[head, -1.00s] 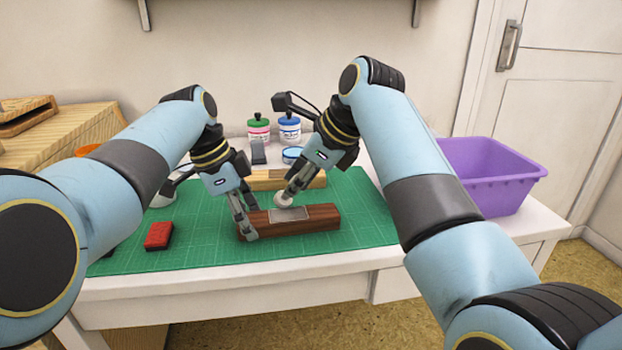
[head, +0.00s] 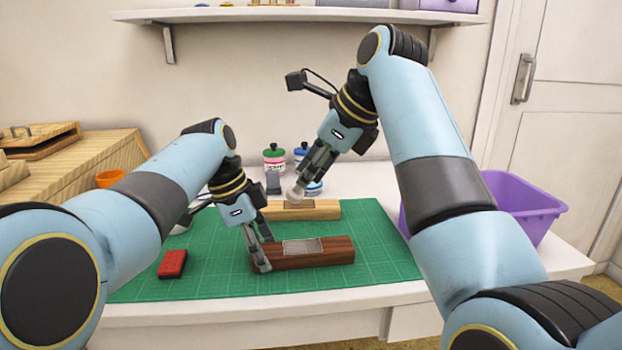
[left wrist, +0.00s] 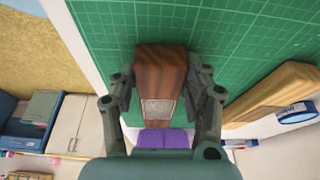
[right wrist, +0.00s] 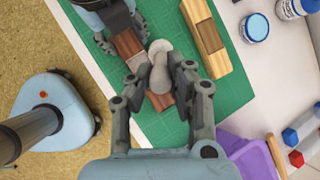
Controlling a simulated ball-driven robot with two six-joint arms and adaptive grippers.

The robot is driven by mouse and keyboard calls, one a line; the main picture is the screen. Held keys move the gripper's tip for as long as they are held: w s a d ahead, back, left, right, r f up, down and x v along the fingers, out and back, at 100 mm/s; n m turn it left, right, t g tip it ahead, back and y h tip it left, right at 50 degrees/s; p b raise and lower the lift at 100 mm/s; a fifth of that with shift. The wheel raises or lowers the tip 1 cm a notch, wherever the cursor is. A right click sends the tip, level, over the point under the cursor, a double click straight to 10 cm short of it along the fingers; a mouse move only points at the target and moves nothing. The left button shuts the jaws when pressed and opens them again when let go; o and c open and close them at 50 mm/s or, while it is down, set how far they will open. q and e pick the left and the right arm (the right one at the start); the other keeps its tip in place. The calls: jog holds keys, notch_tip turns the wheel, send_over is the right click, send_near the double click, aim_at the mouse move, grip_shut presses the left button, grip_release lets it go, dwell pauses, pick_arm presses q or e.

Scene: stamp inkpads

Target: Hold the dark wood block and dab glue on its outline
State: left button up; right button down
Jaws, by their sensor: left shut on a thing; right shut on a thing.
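The dark wood block (head: 335,256) lies on the green cutting mat (head: 220,280) with a grey rectangle (head: 303,246) on its top. My left gripper (head: 263,250) is shut on the block's left end; the left wrist view shows a finger on each side of the block (left wrist: 160,68). My right gripper (head: 308,178) is shut on a pale round-headed dabber (head: 296,193). The dabber is raised, apart from the dark block. In the right wrist view the dabber (right wrist: 159,65) hides part of the block. I cannot tell whether glue is on the rectangle.
A light wood block (head: 325,210) lies behind the dark one. A red pad (head: 172,263) is at left on the mat. A green-lidded jar (head: 274,157), a blue-lidded jar (head: 301,153) and a low jar (right wrist: 255,28) stand behind. A purple bin (head: 535,205) is at right.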

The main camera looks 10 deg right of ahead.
dwell(0.6)
jog(key=shift+s+a+f+g, duration=0.1)
jog(key=shift+s+f+g, duration=0.1)
jog(key=shift+g, duration=0.1)
jog(key=d+r+n+g+y, duration=0.2)
jog(key=d+r+g, duration=0.2)
jog(key=d+r, duration=0.1)
jog(key=f, duration=0.5)
jog(key=shift+w+a+f, duration=0.15)
jog(key=shift+w, duration=0.15)
jog(key=shift+m, duration=0.4)
